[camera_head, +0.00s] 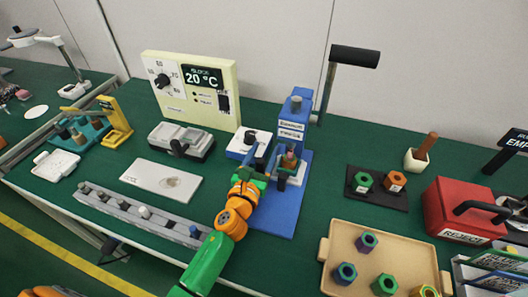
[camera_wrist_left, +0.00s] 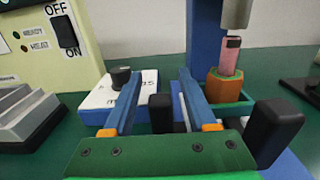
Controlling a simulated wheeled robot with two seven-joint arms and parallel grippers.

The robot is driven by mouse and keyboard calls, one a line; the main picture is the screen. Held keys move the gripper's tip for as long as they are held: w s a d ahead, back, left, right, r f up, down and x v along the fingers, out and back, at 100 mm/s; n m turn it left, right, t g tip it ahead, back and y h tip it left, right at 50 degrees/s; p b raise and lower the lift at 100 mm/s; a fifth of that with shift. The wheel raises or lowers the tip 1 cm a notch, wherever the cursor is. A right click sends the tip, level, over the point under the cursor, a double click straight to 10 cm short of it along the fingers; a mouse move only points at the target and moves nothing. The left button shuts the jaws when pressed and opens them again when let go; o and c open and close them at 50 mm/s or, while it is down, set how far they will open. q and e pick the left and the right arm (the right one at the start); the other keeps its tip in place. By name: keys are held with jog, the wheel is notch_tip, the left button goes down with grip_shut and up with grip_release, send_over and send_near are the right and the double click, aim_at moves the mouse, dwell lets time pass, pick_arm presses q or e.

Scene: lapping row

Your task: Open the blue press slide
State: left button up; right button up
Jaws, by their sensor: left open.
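The blue press (camera_head: 292,130) stands on a blue base plate (camera_head: 282,215), with a tall lever topped by a black grip (camera_head: 355,56). Its slide (camera_head: 299,176) sits low at the front, holding an orange-and-green hex part (camera_wrist_left: 228,87) under a pink pin. A black knob (camera_wrist_left: 274,130) stands at the slide's front, right of my fingers in the wrist view. My left gripper (camera_head: 260,172) is open, its fingers (camera_wrist_left: 160,80) pointing toward the press, left of that knob. A small black block (camera_wrist_left: 161,113) shows between the fingers; I cannot tell whether it touches them. My right gripper is out of view.
A white-topped blue box with a black knob (camera_wrist_left: 120,76) is close to my left finger. A cream temperature unit (camera_head: 190,88) stands behind. Right are hex parts on a black stand (camera_head: 377,196), a beige tray (camera_head: 340,235) and a red reject box (camera_head: 452,208).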

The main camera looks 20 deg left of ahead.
pick_arm(q)
grip_shut()
dwell(1.4)
